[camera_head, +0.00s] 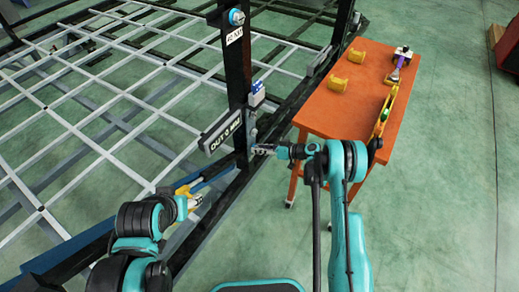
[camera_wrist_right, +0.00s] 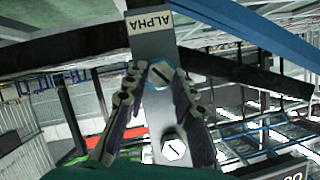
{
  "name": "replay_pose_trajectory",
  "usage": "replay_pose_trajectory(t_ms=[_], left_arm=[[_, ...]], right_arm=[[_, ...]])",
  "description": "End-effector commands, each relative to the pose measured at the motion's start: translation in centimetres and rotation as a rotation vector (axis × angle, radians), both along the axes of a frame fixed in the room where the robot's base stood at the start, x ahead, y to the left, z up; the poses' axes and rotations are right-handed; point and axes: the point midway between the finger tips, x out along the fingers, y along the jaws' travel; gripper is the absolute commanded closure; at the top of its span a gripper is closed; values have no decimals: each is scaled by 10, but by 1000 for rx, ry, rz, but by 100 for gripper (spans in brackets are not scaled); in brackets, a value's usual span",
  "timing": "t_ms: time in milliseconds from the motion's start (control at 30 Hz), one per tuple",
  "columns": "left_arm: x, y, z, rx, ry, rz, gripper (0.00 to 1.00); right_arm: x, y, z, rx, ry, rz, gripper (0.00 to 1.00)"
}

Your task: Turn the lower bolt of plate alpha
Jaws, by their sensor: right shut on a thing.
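Plate alpha (camera_wrist_right: 152,45) is a grey strip whose ALPHA label reads upside down in the right wrist view. It bears two slotted bolts. One bolt (camera_wrist_right: 160,75) lies close to the label, between the fingertips of my right gripper (camera_wrist_right: 160,73), which is shut on it. The other bolt (camera_wrist_right: 173,150) is further from the label, at the bottom of the view. In the head view my right gripper (camera_head: 262,150) reaches left to the black upright post. My left gripper (camera_head: 194,201) is low on the left, away from the right one; its fingers are too small to read.
The black post (camera_head: 238,85) carries a sign plate (camera_head: 221,131) and a small blue and white part (camera_head: 257,93). A white chassis grid (camera_head: 100,75) lies behind. An orange table (camera_head: 335,107) with yellow blocks and tools stands at right.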

Motion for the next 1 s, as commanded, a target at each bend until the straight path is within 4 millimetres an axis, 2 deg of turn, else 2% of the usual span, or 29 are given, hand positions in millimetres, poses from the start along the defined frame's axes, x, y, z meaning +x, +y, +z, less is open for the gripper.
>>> replay_pose_trajectory(t_ms=[500, 1000], left_arm=[[0, 0, 0, 0, 0, 0, 42], [0, 0, 0, 0, 0, 0, 42]], right_arm=[[2, -2, -2, 172, 240, -1, 100], [2, -3, -3, 195, 273, -1, 100]])
